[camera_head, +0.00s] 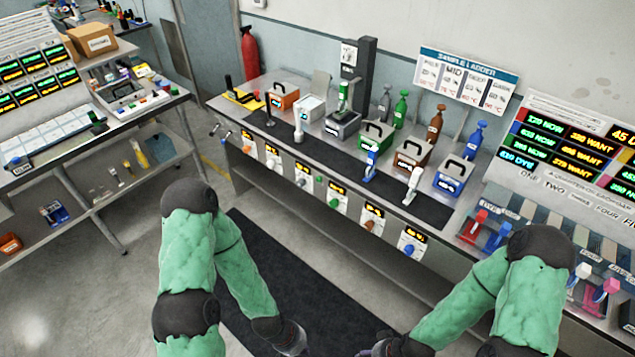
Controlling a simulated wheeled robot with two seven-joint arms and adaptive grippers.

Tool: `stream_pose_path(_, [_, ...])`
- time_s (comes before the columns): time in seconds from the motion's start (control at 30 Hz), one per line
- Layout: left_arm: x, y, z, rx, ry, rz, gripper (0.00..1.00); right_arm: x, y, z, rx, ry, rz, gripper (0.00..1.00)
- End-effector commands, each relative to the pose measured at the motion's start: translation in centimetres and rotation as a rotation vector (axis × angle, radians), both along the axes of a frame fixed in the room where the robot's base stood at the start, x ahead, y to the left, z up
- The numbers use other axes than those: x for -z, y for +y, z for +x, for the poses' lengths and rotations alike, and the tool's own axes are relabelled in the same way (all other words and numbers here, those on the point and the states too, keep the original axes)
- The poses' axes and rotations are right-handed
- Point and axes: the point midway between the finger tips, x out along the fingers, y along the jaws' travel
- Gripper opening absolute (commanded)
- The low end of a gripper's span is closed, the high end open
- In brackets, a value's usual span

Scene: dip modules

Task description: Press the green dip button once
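The green dip button (333,203) is a small round knob on a white panel on the front face of the long workbench, with a dark display above it. It sits in a row of similar panels with differently coloured knobs, including a brown one (369,225) and a blue one (408,250). My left gripper (290,341) is low at the bottom edge, well in front of the bench and apart from the button. My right gripper (380,348) is partly cut off at the bottom edge, also apart from the bench. The fingers of both are too unclear to judge.
The workbench top (455,213) carries coloured boxes, bottles and levers, with a green box (375,135) among them. A dark mat (262,262) lies on the floor before it. A shelf unit (75,150) stands left. Floor between is clear.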

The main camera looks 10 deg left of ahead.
Motion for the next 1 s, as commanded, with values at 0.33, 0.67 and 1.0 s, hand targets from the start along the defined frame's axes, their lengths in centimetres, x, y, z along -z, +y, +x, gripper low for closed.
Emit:
stream_pose_path(0.33, [5.4, 0.0, 0.0, 0.000, 0.000, 0.000, 0.00, 5.4, 0.0, 0.0, 0.000, 0.000, 0.000, 0.58])
stream_pose_path(0.67, [12.7, 0.0, 0.0, 0.000, 0.001, 0.000, 0.00, 12.7, 0.0, 0.0, 0.000, 0.001, 0.000, 0.58])
stream_pose_path(1.0, [13.2, 0.0, 0.0, 0.000, 0.000, 0.000, 0.00, 13.2, 0.0, 0.0, 0.000, 0.000, 0.000, 0.58])
